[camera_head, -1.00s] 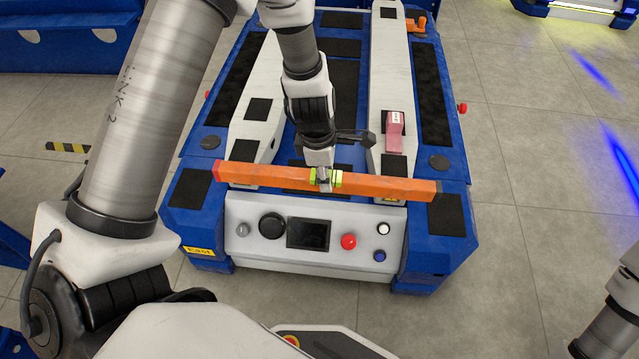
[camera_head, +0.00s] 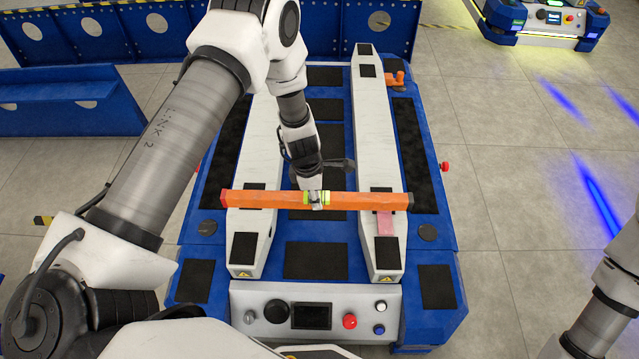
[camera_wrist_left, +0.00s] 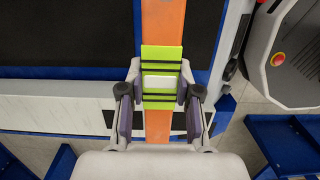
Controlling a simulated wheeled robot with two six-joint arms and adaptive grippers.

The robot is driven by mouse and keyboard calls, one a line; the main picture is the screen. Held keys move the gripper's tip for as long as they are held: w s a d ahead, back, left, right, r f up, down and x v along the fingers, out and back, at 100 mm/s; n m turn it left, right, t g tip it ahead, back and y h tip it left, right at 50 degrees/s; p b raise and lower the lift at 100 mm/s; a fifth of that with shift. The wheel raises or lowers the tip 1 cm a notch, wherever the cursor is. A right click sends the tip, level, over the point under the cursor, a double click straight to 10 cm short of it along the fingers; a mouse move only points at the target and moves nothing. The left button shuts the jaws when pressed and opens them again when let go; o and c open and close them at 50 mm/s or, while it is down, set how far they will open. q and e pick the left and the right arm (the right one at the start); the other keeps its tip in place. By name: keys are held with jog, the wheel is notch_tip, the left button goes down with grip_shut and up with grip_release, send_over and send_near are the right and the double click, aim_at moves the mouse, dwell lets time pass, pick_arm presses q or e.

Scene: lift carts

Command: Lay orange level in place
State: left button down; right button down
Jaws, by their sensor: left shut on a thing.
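The orange level (camera_head: 265,200) is a long bar with dark, reddish ends and a yellow-green middle. It lies crosswise above the two white rails, left (camera_head: 248,222) and right (camera_head: 385,258), of the blue lift cart. My left gripper (camera_head: 316,198) is shut on the level at its middle; the left wrist view also shows the fingers (camera_wrist_left: 160,102) on either side of the yellow-green part (camera_wrist_left: 162,55). I cannot tell whether the level touches the rails. My right gripper is out of view.
The cart's front panel (camera_head: 368,298) has a screen, knobs and a red button. An orange fitting (camera_head: 395,79) is at the cart's far right. Blue barriers (camera_head: 70,105) stand at the back left. Another cart (camera_head: 545,20) is at the back right. Floor right of the cart is clear.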

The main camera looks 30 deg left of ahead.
pick_arm(q)
jog(key=shift+f, duration=0.15)
jog(key=shift+r+p, duration=0.2)
jog(key=shift+p, duration=0.15)
notch_tip(320, 180, down, 8)
jog(key=b, duration=0.6)
jog(key=shift+b, duration=0.35)
jog(key=shift+f+b, duration=0.45)
jog(key=shift+f, duration=0.2)
jog(key=c, duration=0.7)
grip_release()
jog(key=r, duration=0.4)
jog(key=a+r, duration=0.1)
jog(key=r, duration=0.7)
jog(key=shift+s+a, duration=0.3)
jog(key=shift+s, duration=0.05)
